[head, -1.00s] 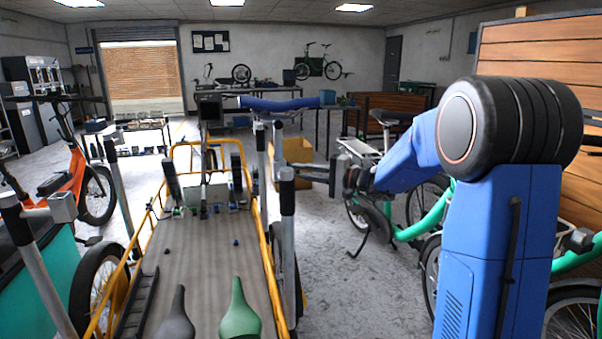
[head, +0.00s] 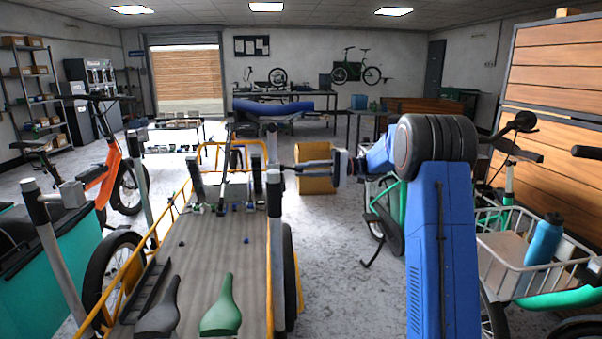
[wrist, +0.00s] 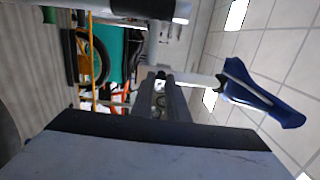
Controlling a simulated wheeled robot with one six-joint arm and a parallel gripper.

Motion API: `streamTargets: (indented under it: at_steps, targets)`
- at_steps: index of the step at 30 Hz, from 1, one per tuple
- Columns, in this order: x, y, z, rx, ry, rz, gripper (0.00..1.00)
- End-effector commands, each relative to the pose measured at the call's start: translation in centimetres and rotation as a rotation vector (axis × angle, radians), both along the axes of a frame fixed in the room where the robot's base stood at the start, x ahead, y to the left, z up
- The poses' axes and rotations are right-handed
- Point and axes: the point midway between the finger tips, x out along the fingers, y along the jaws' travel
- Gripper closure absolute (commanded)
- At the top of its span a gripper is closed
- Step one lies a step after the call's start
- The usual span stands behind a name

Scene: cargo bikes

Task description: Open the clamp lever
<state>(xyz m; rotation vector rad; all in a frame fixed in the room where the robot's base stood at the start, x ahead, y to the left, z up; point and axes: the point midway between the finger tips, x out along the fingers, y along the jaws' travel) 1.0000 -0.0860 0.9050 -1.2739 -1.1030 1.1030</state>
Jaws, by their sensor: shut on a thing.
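My gripper (head: 287,165) reaches in from the right at the clamp area beside the upright post (head: 274,240) on the cargo bike's right side. In the wrist view my gripper (wrist: 161,78) has its dark fingers close together on a small part, the clamp lever. The lever is mostly hidden between the fingers, and its angle cannot be told. A blue saddle-like part (head: 270,108) sits above and beyond the post. In the wrist view the blue part (wrist: 262,95) shows at the right, on a grey tube (wrist: 200,79).
The cargo bike's deck (head: 225,255) holds a green saddle (head: 221,308), a black saddle (head: 160,308) and small parts. A yellow box (head: 316,181) stands behind my gripper. A white basket (head: 500,262) with a blue bottle (head: 541,240) is at the right. Floor between is clear.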

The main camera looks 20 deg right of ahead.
Motion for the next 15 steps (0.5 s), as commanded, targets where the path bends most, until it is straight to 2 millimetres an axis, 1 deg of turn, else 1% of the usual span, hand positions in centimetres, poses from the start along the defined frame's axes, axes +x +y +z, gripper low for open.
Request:
streamTargets:
  at_steps: [1, 6, 15]
  targets:
    - [0.4, -0.2, -0.3, -0.001, 0.003, 0.032, 1.00]
    - [1.0, -0.6, -0.3, -0.001, 0.003, 0.133, 1.00]
    - [1.8, -0.9, -0.2, -0.001, 0.003, 0.242, 1.00]
